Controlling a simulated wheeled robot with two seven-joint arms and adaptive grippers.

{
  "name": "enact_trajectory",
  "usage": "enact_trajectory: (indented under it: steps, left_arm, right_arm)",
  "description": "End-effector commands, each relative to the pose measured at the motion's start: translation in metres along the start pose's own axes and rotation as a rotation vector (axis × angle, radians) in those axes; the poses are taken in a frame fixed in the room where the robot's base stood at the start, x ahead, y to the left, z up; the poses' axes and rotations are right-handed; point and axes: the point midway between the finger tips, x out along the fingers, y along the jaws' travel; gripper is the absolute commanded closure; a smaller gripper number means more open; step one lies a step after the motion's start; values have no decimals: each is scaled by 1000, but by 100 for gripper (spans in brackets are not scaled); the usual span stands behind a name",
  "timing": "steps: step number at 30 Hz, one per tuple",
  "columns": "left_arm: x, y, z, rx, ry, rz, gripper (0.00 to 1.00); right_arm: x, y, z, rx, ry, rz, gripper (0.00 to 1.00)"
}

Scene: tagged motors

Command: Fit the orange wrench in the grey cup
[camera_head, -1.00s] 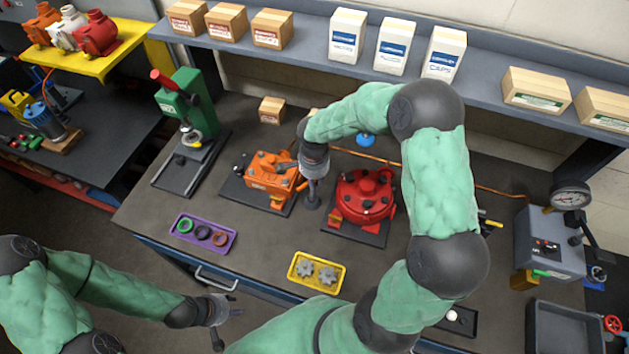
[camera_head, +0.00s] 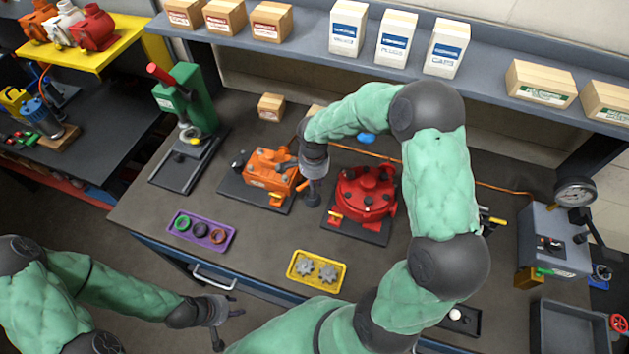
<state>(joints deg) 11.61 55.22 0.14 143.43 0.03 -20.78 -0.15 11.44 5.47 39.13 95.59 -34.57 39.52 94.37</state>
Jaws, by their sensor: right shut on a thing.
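My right gripper (camera_head: 312,184) points down between the orange motor (camera_head: 268,171) and the red motor (camera_head: 366,194). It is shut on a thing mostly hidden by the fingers. A small orange piece beside the fingers looks like the orange wrench (camera_head: 303,184), but its outline is unclear. A dark round shape under the fingers may be the grey cup (camera_head: 312,202); I cannot tell whether the wrench is in it. My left gripper (camera_head: 229,318) is open and empty, off the front edge of the bench.
A purple tray (camera_head: 180,240) with rings and a yellow tray (camera_head: 293,279) with gears lie at the front of the bench (camera_head: 255,240). A green press (camera_head: 188,103) stands left. A grey gauge unit (camera_head: 545,235) stands right. A shelf (camera_head: 300,42) with boxes overhangs the back.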

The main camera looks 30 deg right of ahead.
Motion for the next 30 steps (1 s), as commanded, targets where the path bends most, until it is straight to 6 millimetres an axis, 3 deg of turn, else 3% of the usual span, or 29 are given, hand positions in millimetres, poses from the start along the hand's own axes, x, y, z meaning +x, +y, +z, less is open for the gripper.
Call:
enact_trajectory:
  steps: [14, 15, 18, 30]
  left_arm:
    - [10, -4, 0, 0, 0, 0, 60]
    - [10, -4, 0, 0, 0, 0, 60]
    - [10, -4, 0, 0, 0, 0, 60]
    - [9, -3, 0, 0, 0, 0, 60]
  right_arm:
    - [10, 0, 0, 0, 0, -1, 100]
    - [10, 0, 0, 0, 0, -1, 75]
    - [9, 0, 0, 0, 0, -1, 50]
    - [7, 0, 0, 0, 0, 0, 50]
